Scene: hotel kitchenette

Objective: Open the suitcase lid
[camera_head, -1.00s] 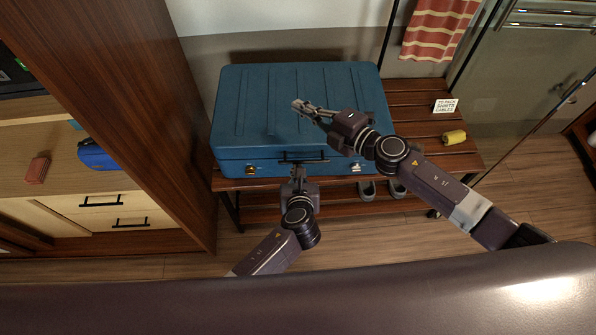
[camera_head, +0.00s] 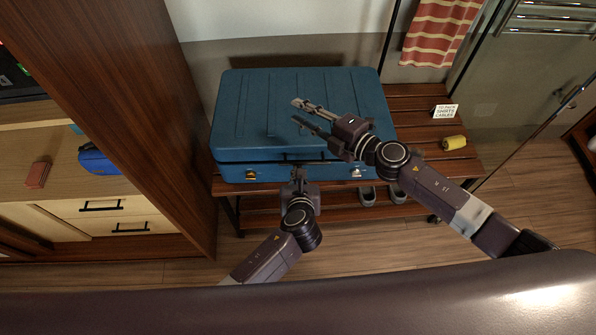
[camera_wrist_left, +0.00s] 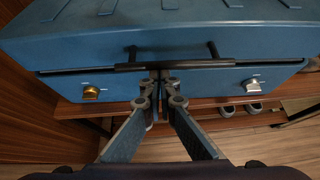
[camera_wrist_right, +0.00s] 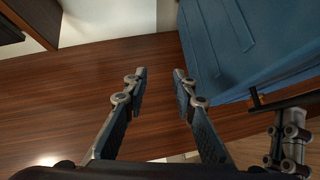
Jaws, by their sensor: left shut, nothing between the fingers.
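The blue suitcase (camera_head: 300,105) lies flat on a slatted wooden bench, its lid (camera_wrist_left: 170,22) down or nearly so. A dark seam runs along its front; I cannot tell whether it is a slight gap. Its black handle (camera_wrist_left: 175,65) is at the front middle, between a gold latch (camera_wrist_left: 91,92) and a silver latch (camera_wrist_left: 250,85). My left gripper (camera_head: 298,172) is shut and empty, its tips right at the handle bar, seemingly just below it; contact is unclear. My right gripper (camera_head: 297,111) is open and empty above the lid. The suitcase also shows in the right wrist view (camera_wrist_right: 240,45).
The bench (camera_head: 415,125) has free slats right of the suitcase, with a yellow roll (camera_head: 454,142) and a small sign (camera_head: 445,111). A tall wooden panel (camera_head: 150,110) stands close on the left. Grey shoes (camera_head: 367,195) sit below.

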